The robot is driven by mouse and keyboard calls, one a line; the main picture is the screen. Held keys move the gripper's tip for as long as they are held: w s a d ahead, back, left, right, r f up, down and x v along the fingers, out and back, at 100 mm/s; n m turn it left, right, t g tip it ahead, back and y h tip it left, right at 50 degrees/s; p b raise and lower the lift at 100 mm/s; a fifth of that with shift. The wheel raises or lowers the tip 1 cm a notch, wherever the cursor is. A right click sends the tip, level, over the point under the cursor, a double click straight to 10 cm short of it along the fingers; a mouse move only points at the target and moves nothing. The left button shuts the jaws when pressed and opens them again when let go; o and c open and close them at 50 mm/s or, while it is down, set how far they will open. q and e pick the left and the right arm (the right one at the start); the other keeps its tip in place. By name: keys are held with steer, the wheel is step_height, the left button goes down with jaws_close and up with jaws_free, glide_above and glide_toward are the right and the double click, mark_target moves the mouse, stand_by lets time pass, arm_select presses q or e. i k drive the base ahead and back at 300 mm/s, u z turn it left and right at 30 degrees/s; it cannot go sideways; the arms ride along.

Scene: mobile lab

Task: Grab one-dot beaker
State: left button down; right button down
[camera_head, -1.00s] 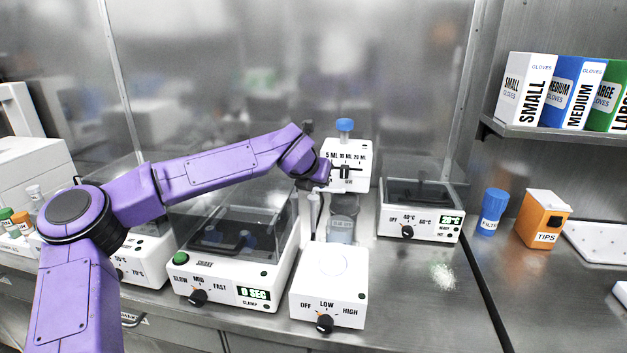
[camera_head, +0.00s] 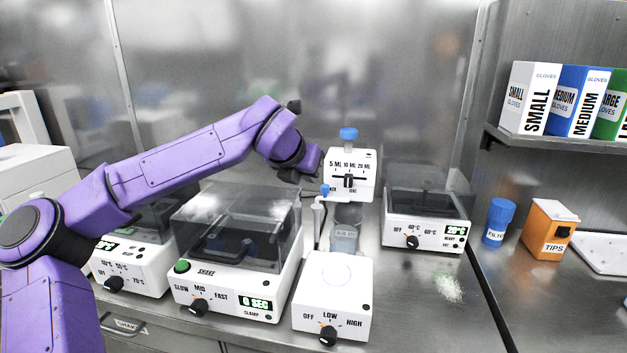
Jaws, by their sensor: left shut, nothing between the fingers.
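A clear beaker (camera_head: 344,236) stands under the white dispenser (camera_head: 362,190), behind the white heater-stirrer with the LOW/HIGH knob. Its lower part is partly hidden by that device. I cannot make out any dot on it. My left gripper (camera_head: 318,176) is shut and empty, at the left edge of the dispenser's front, above the beaker and apart from it. Its fingertips are small and dark here. My right gripper is not in view.
A shaker (camera_head: 222,286) with a clear lid stands left of the heater-stirrer (camera_head: 331,296). A heating device (camera_head: 425,232) stands to the right. A blue filter container (camera_head: 498,222) and an orange tips box (camera_head: 546,232) are farther right. Bare counter lies at the front right.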

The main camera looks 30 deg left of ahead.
mark_target(343, 238)
steer(key=k, duration=1)
